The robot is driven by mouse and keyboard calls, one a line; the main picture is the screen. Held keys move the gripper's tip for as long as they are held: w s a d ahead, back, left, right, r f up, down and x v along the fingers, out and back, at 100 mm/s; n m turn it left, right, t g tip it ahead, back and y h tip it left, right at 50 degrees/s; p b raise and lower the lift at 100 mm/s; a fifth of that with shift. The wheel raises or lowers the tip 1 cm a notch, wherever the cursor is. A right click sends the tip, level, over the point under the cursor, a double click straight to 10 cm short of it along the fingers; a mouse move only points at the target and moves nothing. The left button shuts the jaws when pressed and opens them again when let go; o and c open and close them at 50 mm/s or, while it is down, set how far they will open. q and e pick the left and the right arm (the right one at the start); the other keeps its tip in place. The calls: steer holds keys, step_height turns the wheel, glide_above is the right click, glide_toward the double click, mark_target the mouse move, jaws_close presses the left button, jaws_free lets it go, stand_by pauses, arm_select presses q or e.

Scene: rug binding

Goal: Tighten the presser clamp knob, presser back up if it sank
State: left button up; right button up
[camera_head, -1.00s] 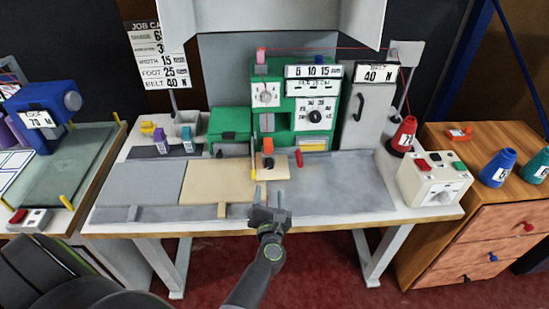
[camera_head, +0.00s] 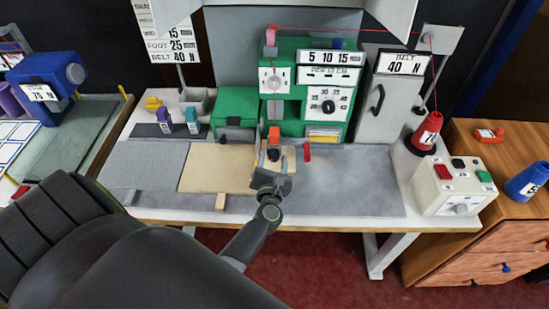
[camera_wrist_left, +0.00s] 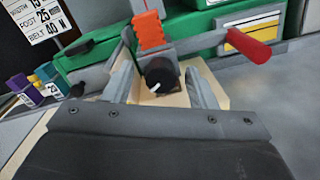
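The presser clamp knob (camera_wrist_left: 160,75), black with a white pointer line, sits on a grey block below the orange presser part (camera_wrist_left: 148,30) in the left wrist view. In the head view the knob (camera_head: 272,154) is at the front of the green machine (camera_head: 305,75). My left gripper (camera_head: 274,164) is at the knob. In the left wrist view its two grey fingers (camera_wrist_left: 161,87) stand apart, one on each side of the knob, with gaps visible. I cannot tell how deep the knob sits between them. My right gripper is out of view.
A red-tipped lever (camera_wrist_left: 250,45) sticks out just right of the knob. A tan board (camera_head: 215,168) lies left of the gripper. A red cone (camera_head: 427,130) and a white control box (camera_head: 455,185) stand at the right. The grey table area (camera_head: 350,185) is clear.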

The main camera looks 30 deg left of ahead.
arm_select(q)
steer(key=c, duration=1)
